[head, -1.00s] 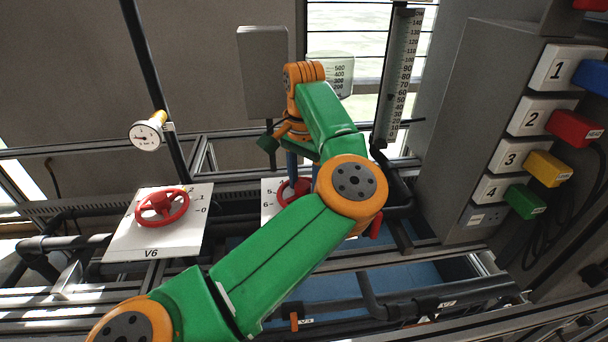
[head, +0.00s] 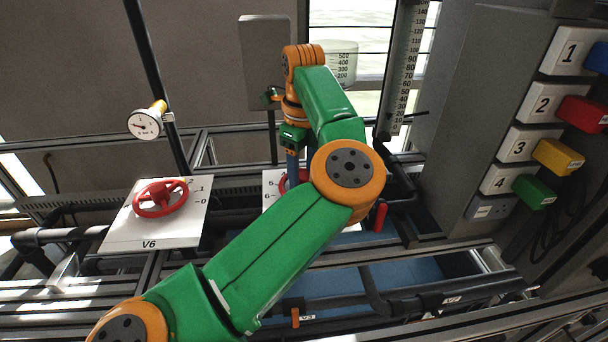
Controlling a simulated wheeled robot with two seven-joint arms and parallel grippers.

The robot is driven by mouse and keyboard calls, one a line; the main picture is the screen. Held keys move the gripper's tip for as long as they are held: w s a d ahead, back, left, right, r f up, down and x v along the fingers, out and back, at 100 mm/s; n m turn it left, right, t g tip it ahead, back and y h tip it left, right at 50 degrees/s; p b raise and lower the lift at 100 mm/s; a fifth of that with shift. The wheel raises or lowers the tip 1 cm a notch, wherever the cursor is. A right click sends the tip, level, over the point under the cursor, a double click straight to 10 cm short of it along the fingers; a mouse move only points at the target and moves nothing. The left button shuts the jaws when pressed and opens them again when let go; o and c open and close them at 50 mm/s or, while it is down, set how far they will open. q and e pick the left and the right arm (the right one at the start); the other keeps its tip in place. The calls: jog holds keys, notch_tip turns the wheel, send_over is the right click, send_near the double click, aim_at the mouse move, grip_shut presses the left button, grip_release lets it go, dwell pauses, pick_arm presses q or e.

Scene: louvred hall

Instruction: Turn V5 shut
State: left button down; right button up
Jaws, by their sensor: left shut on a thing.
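A red handwheel (head: 283,183) on a white plate (head: 270,197) with the numbers 5 and 6 at its left edge stands behind my left arm. The arm hides most of this wheel and any name label on the plate, so I cannot read whether it is V5. My left gripper (head: 292,172) points down at this wheel, its blue fingers shut on it; the fingertips are mostly hidden. Left of it, a second red handwheel (head: 160,198) sits on a plate labelled V6 (head: 150,234). My right gripper is out of view.
A round gauge (head: 145,124) stands on a pipe above V6. A grey cabinet with numbered plates and coloured blocks (head: 556,156) is at the right. A tall scale (head: 404,75) and a measuring vessel (head: 336,64) are behind. Dark pipes and rails run across the front.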

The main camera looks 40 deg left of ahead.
pick_arm(q)
jog(key=shift+c, duration=0.6)
grip_release()
jog(key=shift+s+d+f, duration=0.15)
jog(key=shift+d+f, duration=0.05)
jog(key=shift+f, duration=0.3)
jog(key=shift+s+d+f, duration=0.1)
jog(key=shift+d+f, duration=0.05)
jog(key=shift+f, duration=0.3)
jog(key=shift+g, duration=0.3)
jog(key=r+p, duration=0.2)
jog(key=w+r+p, duration=0.1)
jog(key=r+p, duration=0.4)
jog(key=shift+w+a, duration=0.15)
jog(key=shift+a, duration=0.1)
jog(key=shift+s+d+r, duration=0.1)
jog(key=shift+s+r, duration=0.1)
jog(key=shift+r, duration=0.05)
jog(key=shift+s, duration=0.15)
notch_tip(320, 180, up, 7)
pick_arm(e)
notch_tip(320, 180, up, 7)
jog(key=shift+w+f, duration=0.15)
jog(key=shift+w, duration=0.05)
